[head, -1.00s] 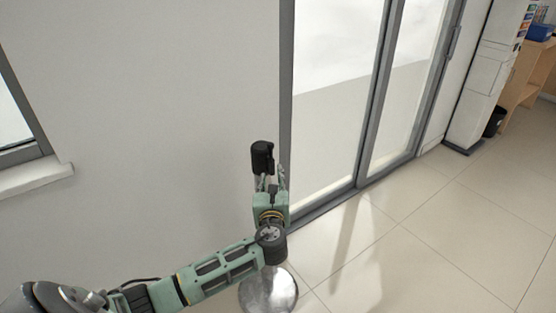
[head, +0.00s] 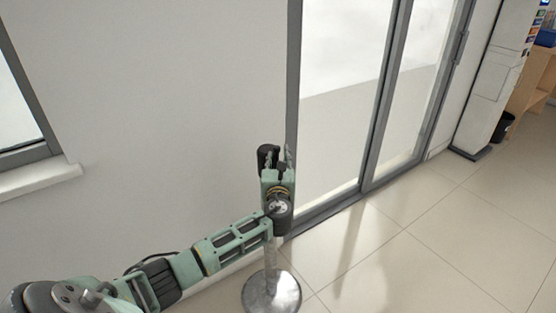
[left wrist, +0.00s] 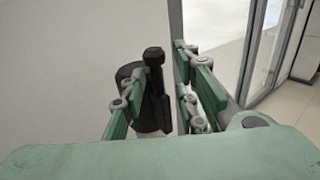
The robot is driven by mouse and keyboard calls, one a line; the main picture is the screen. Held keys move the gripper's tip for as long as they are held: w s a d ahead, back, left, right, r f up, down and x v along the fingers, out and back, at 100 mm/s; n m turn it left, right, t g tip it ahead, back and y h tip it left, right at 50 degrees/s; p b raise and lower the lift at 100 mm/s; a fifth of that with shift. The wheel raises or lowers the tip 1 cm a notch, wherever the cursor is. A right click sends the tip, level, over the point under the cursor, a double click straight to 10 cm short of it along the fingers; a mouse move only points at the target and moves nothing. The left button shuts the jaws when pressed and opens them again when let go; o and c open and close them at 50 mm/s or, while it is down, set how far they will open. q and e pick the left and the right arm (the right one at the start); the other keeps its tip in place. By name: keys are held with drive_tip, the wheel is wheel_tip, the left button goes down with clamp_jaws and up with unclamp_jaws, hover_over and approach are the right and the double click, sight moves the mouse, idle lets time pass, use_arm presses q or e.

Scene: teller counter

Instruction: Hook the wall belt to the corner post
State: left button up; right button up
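A post with a round silver base (head: 261,296) stands on the floor by the wall, and its black head (head: 266,153) shows beyond my left gripper (head: 278,161). In the left wrist view the black head (left wrist: 128,72) is partly behind one finger of my left gripper (left wrist: 160,72). A narrow upright black piece (left wrist: 154,87) stands between the two fingers, close to the left finger, with a gap to the right finger. The fingers are apart. I cannot tell whether the piece touches a finger. No belt strap can be made out. My right gripper is out of view.
A white wall (head: 180,100) rises behind the post, with a window sill (head: 40,180) at left. A glass sliding door (head: 340,110) is to the right of the post. The tiled floor (head: 430,230) at right is clear. A black bin (head: 503,127) stands far right.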

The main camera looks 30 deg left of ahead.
use_arm(q)
drive_tip(key=shift+c, duration=0.5)
clamp_jaws()
drive_tip(key=shift+d, duration=0.1)
